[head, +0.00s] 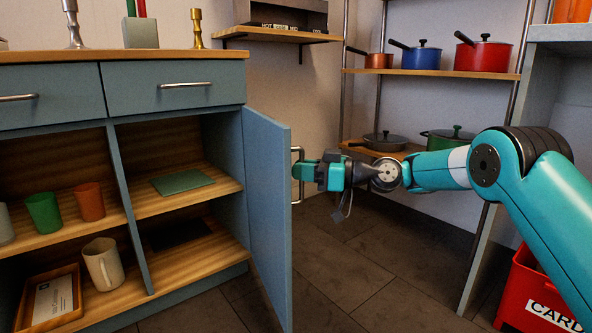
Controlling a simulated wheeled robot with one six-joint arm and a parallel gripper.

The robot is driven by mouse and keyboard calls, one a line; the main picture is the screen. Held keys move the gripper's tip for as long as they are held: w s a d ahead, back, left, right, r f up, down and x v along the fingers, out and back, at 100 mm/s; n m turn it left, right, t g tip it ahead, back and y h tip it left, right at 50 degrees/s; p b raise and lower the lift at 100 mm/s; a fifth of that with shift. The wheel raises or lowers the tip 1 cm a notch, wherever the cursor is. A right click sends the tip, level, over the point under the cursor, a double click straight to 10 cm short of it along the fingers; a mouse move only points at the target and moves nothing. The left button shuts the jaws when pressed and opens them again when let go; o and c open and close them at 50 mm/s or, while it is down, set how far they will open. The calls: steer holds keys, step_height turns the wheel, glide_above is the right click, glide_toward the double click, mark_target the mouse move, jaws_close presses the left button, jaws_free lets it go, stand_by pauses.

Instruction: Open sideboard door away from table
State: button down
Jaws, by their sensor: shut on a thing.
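The blue-grey sideboard (176,215) stands at the left with a wooden top and two drawers. Its right door (267,210) is swung well open on its right-side hinge and sticks out toward me. The door's metal bar handle (295,152) is on the far face, to the right of the door's edge. My teal gripper (304,171) is shut on that handle, coming from the right. The fingertips are partly hidden around the bar. The table is not identifiable in this view.
Inside the sideboard are cups (89,201), a mug (103,264), a wooden tray (78,300) and a green flat item (182,182). Shelves with pots (483,53) stand behind my arm. A red box (537,295) is at the lower right. Dark floor tiles (350,270) are clear.

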steer(key=shift+w+d+n+g, duration=0.3)
steer(key=shift+w+d+g, duration=0.1)
steer(key=shift+w+d, duration=0.3)
steer(key=shift+d, duration=0.15)
steer(key=c, duration=1.2)
jaws_free()
steer(key=shift+s, duration=0.1)
